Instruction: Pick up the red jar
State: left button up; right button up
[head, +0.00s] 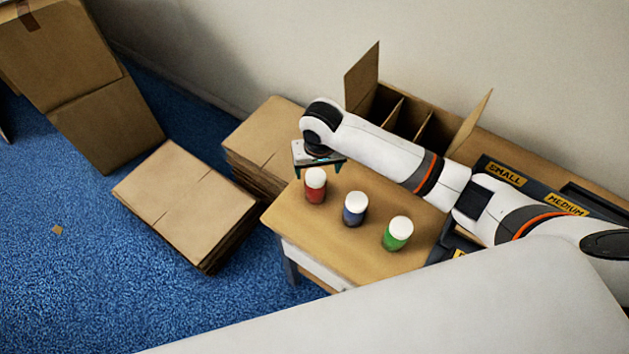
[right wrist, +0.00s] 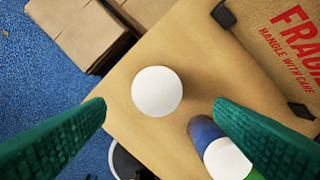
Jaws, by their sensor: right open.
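The red jar (head: 316,190) has a white lid and stands upright at the far left end of a row of jars on the small wooden table (head: 360,263). My right gripper (head: 319,170) is open just above and behind it in the head view. In the right wrist view the jar's white lid (right wrist: 157,93) lies between the two green fingers, seen from above, with a gap on both sides. The lid hides the jar's red body there. The gripper holds nothing. My left gripper is not in view.
A blue jar (head: 354,214) stands close to the red one and shows near a finger in the right wrist view (right wrist: 207,133). A green jar (head: 397,237) stands farther right. An open divided carton (head: 378,105), labelled bins (head: 506,174) and flat cardboard stacks (head: 187,200) surround the table.

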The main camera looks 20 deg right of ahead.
aim_at(317, 178)
jog(key=f, duration=0.4)
jog(key=shift+w, duration=0.2)
jog(key=shift+w+f, duration=0.2)
jog(key=shift+f, duration=0.3)
jog(key=f, duration=0.3)
jog(key=f+p, duration=0.1)
jog(key=shift+w+a+f, duration=0.1)
jog(key=shift+w+f, duration=0.05)
jog(key=shift+w, duration=0.15)
jog(key=shift+f, duration=0.2)
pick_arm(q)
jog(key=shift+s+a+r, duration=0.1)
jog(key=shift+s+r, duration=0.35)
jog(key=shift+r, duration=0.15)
pick_arm(e)
jog(key=shift+c, duration=1)
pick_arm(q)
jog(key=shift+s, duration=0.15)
pick_arm(e)
jog(key=c, duration=1)
jog(key=shift+r, duration=0.1)
